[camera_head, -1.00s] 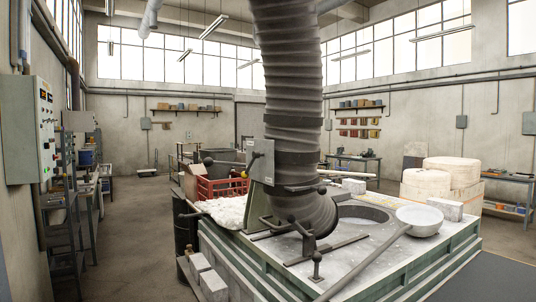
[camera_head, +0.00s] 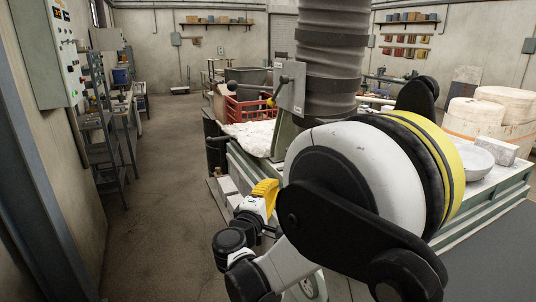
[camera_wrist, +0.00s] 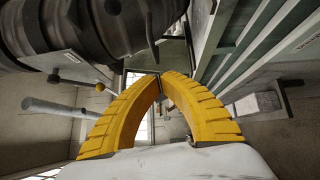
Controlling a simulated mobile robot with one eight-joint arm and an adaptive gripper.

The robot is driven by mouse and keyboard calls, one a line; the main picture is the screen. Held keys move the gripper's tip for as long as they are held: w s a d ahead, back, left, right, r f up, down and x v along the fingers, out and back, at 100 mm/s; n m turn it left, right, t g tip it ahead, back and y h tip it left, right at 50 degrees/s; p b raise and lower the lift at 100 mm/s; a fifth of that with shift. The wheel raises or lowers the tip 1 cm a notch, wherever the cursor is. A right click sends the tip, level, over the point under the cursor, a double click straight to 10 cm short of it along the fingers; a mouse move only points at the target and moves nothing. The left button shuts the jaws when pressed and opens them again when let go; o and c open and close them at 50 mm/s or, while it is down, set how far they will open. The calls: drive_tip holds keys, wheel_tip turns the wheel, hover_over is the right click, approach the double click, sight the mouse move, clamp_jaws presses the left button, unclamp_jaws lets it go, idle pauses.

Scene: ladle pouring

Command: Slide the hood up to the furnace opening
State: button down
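The hood hangs at the end of a thick grey ribbed duct (camera_head: 332,60) over the furnace top. Its lower end is hidden behind my arm in the head view. In the wrist view the dark hood (camera_wrist: 95,28) fills the upper left, with clamps and rods beside it. The furnace (camera_head: 482,222) is a green-framed block with a pale top; its opening is hidden now. My gripper (camera_wrist: 160,74) has yellow ribbed fingers whose tips meet in an arch, with nothing visible between them. In the head view my gripper (camera_head: 266,190) is low beside the furnace's left side, apart from the hood.
A grey upright bracket (camera_head: 289,90) with black-knobbed handles stands left of the duct. A grey rod (camera_wrist: 55,107) reaches in from the left in the wrist view. A ladle bowl (camera_head: 474,158) rests on the furnace top. The floor (camera_head: 160,220) at left is clear.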

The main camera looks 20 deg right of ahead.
drive_tip(key=w+d+r+n+t+b, duration=0.1)
drive_tip(key=w+d+r+b, duration=0.1)
drive_tip(key=w+d, duration=0.6)
drive_tip(key=shift+w+d+r, duration=0.25)
drive_tip(key=shift+w+d, duration=0.05)
drive_tip(key=shift+d, duration=0.65)
drive_tip(key=d, duration=0.8)
drive_tip(key=shift+d, duration=0.35)
drive_tip(key=shift+w, duration=0.1)
